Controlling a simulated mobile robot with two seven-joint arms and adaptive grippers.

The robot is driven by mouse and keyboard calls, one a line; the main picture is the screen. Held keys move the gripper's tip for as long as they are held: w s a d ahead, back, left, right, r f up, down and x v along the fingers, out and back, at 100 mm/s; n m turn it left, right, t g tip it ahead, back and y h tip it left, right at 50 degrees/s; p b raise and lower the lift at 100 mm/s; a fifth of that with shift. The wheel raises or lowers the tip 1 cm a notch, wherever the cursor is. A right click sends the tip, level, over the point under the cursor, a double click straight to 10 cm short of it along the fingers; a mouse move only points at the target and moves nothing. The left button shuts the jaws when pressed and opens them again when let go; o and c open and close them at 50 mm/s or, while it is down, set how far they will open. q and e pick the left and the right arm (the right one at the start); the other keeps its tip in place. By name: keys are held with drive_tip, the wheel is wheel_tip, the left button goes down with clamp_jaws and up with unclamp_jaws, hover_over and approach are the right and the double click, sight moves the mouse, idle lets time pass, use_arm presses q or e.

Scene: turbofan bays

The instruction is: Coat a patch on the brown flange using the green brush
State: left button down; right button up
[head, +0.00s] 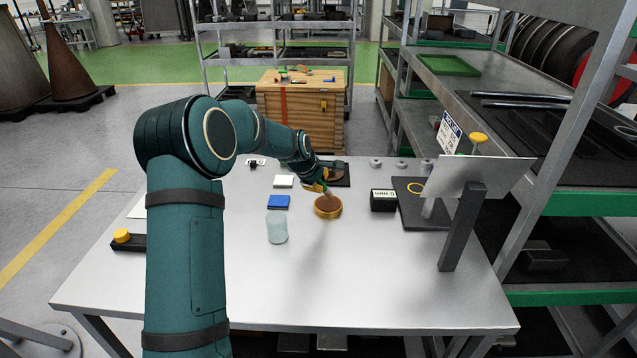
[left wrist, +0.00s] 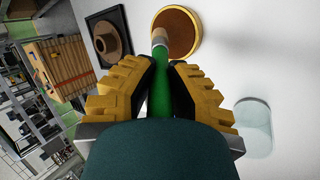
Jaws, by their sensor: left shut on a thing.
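My left gripper (head: 318,187) is shut on the green brush (left wrist: 160,95), whose green handle runs between the yellow finger pads (left wrist: 160,90) in the left wrist view. The brush's pale tip points at a shallow round dish (head: 328,212) with a yellow-orange rim and brown inside; the dish also shows in the left wrist view (left wrist: 182,30). The tip overlaps the dish's edge; I cannot tell if it touches. The brown flange (left wrist: 110,38), with a raised hub, lies on a dark square mat behind the dish; my gripper partly hides it in the head view (head: 333,172). My right gripper is not in view.
A clear glass jar (head: 277,228) stands left of the dish. A blue block (head: 278,202) and a white block (head: 283,182) lie behind it. A black labelled box (head: 383,201) is to the right, near a tilted metal panel (head: 475,180) on a post. The table's front is clear.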

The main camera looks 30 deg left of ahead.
use_arm(q)
drive_tip(key=shift+r+p, duration=1.85)
drive_tip(key=shift+r, duration=0.9)
